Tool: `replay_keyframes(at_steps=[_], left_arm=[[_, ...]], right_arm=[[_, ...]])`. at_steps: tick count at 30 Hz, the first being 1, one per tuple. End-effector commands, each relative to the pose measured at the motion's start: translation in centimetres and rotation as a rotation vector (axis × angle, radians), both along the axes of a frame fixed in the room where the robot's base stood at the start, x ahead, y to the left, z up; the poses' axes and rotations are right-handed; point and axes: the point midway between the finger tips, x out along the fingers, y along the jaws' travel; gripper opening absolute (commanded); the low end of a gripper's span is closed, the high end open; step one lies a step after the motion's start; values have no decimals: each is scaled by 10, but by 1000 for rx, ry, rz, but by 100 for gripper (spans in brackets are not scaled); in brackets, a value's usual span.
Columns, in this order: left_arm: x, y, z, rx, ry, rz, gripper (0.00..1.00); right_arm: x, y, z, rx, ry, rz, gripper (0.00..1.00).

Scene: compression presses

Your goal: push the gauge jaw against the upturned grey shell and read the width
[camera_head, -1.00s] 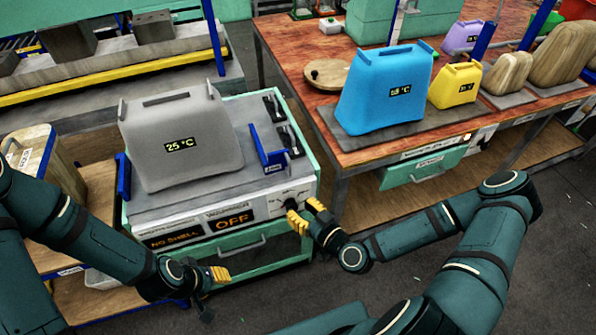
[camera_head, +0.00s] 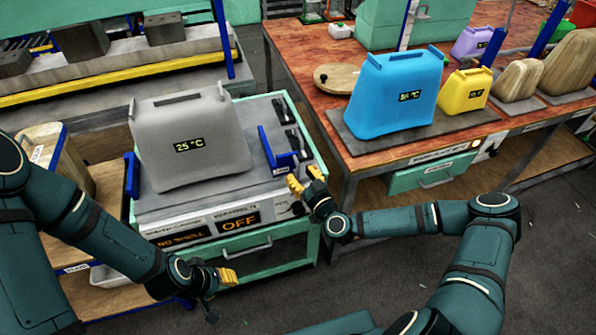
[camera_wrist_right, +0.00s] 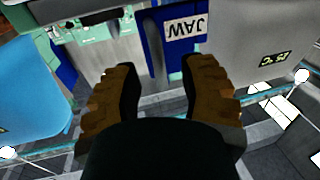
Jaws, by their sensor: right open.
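The grey shell (camera_head: 190,143) stands upturned on the gauge bench (camera_head: 254,196), its label reading 25 °C. A blue gauge jaw (camera_head: 277,157) stands to its right, apart from it. In the right wrist view the jaw (camera_wrist_right: 176,42), labelled JAW, is ahead between my open fingers, with the grey shell (camera_wrist_right: 262,40) at the right. My right gripper (camera_head: 305,180) is open and empty at the bench's front right, close to the jaw. The bench displays (camera_head: 240,222) read NO SHELL and OFF. My left gripper (camera_head: 228,276) is low in front of the bench; its opening is unclear.
A blue fixed stop (camera_head: 132,175) stands left of the grey shell. The wooden table (camera_head: 395,152) at the right holds a blue shell (camera_head: 394,92), a yellow shell (camera_head: 464,90) and wooden forms (camera_head: 517,79). A green drawer (camera_head: 433,172) hangs beneath it.

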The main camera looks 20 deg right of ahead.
Motion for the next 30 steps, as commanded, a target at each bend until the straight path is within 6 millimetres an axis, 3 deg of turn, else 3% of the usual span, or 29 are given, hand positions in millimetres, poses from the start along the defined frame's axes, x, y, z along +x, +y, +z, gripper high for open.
replay_keyframes(at_steps=[6, 16, 20, 26, 30], left_arm=[[0, 0, -1, 0, 1, 0, 39], [-1, 0, -1, 0, 2, -2, 39], [-1, 0, -1, 0, 2, -1, 39], [0, 0, -1, 0, 1, 0, 39], [0, 0, 2, 0, 0, 0, 39]], right_arm=[[18, 4, 0, 1, 0, 0, 41], [20, 5, 0, 1, 1, 0, 44], [20, 5, 0, 1, 1, 0, 0], [20, 5, 0, 1, 1, 1, 0], [20, 18, 1, 2, 0, 6, 0]])
